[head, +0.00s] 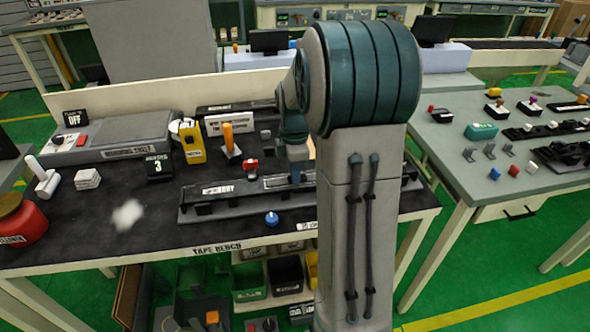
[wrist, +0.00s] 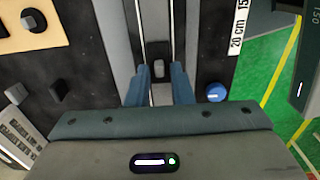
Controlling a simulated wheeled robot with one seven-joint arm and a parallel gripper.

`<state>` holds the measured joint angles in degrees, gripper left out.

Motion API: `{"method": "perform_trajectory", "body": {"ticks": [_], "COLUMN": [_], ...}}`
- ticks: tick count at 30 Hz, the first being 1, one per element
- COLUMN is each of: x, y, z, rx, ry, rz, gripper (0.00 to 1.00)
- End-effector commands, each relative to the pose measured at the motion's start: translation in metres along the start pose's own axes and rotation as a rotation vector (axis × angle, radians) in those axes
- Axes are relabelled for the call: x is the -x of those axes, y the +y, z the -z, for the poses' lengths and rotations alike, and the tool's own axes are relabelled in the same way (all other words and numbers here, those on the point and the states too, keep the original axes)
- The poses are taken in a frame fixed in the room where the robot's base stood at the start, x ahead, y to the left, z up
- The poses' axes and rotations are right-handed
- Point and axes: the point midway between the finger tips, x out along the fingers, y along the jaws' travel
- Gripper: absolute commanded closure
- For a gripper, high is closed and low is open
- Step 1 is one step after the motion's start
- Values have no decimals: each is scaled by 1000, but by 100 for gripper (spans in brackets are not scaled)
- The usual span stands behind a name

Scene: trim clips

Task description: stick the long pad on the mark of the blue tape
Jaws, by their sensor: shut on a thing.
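My gripper (head: 296,180) is over the long dark rail (head: 225,203) on the bench, partly hidden by my arm. In the wrist view its two blue-grey fingers (wrist: 160,88) point down at the rail, with a small grey piece (wrist: 158,70) between the tips. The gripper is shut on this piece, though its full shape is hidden. A long pale strip lies along the rail in the head view. I cannot pick out the long pad or the blue tape mark with certainty.
A blue knob (head: 272,217) stands in front of the rail; it also shows in the wrist view (wrist: 215,92). An orange-handled tool (head: 228,138), a yellow holder (head: 191,142) and a red clip (head: 251,165) stand behind.

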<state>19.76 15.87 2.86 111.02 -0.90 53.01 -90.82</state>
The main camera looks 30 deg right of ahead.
Motion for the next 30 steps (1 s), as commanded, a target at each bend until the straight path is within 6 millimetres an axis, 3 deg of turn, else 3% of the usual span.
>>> {"method": "perform_trajectory", "body": {"ticks": [8, 9, 11, 12, 23, 30], "x": [0, -1, -1, 0, 7, 52], "y": [0, 0, 0, 0, 1, 1], "z": [0, 0, 0, 0, 0, 0], "rx": [0, 0, 0, 0, 0, 0], "ry": [0, 0, 0, 0, 0, 0], "rz": [1, 1, 1, 1, -3, -5], "gripper": [98, 74, 57, 54, 54, 54]}}
